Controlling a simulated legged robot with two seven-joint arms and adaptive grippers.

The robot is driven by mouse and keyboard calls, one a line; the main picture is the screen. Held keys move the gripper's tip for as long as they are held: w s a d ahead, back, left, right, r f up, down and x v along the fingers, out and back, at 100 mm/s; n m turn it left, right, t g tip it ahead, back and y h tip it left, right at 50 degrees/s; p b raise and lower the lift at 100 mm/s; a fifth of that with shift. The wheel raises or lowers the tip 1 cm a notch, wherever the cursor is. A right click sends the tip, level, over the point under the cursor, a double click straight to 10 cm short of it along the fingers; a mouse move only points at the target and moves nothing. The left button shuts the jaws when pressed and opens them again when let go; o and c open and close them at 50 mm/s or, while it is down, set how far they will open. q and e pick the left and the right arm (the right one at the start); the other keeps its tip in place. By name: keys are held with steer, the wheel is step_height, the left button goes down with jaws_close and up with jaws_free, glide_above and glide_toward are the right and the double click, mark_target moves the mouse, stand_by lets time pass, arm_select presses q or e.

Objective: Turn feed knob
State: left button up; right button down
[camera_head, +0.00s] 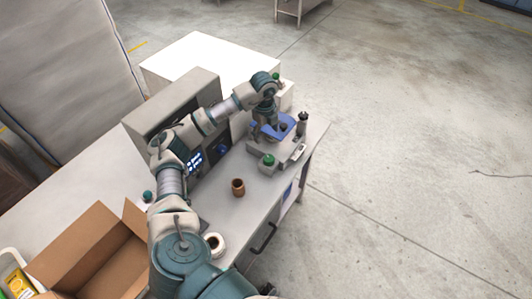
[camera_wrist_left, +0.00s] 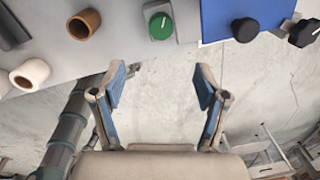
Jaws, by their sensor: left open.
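A small bench device (camera_head: 262,144) with a blue top plate (camera_head: 299,125) stands near the bench's right end. It carries a green knob (camera_head: 268,159) and dark knobs. In the left wrist view the green knob (camera_wrist_left: 160,26) sits on a grey block, a black knob (camera_wrist_left: 245,29) lies over the blue plate, and another dark knob (camera_wrist_left: 304,32) is at the right edge. I cannot tell which is the feed knob. My left gripper (camera_head: 265,130) is at the device; its fingers (camera_wrist_left: 160,84) are open, empty and apart from the knobs. My right gripper is out of view.
A grey cabinet with a lit panel (camera_head: 195,161) stands left of the device. A brown cup (camera_head: 238,187) and a white ring-shaped piece (camera_head: 214,242) are on the bench. An open cardboard box (camera_head: 91,239) is at lower left. Open floor (camera_head: 410,150) lies to the right.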

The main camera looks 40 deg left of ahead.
arm_select(q)
glide_toward(268, 158)
steer(key=shift+w+d+f, duration=0.1)
steer(key=shift+d+f, duration=0.1)
steer(key=shift+d, duration=0.15)
steer(key=f, duration=0.2)
steer(key=a+f, duration=0.1)
steer(key=f, duration=0.2)
steer(key=f+p, duration=0.1)
steer(key=f, duration=0.2)
steer(key=shift+w+a+f, duration=0.2)
steer(key=shift+a+f, duration=0.05)
steer(key=shift+a, duration=0.15)
steer(key=shift+d+f, duration=0.15)
steer(key=shift+f, duration=0.2)
steer(key=shift+d+f, duration=0.1)
steer(key=shift+d, duration=0.6)
steer(key=shift+a, duration=0.15)
steer(key=c, duration=0.7)
steer(key=shift+a, duration=0.2)
steer(key=c, duration=0.4)
steer(key=shift+a, duration=0.15)
steer(key=shift+c, duration=0.4)
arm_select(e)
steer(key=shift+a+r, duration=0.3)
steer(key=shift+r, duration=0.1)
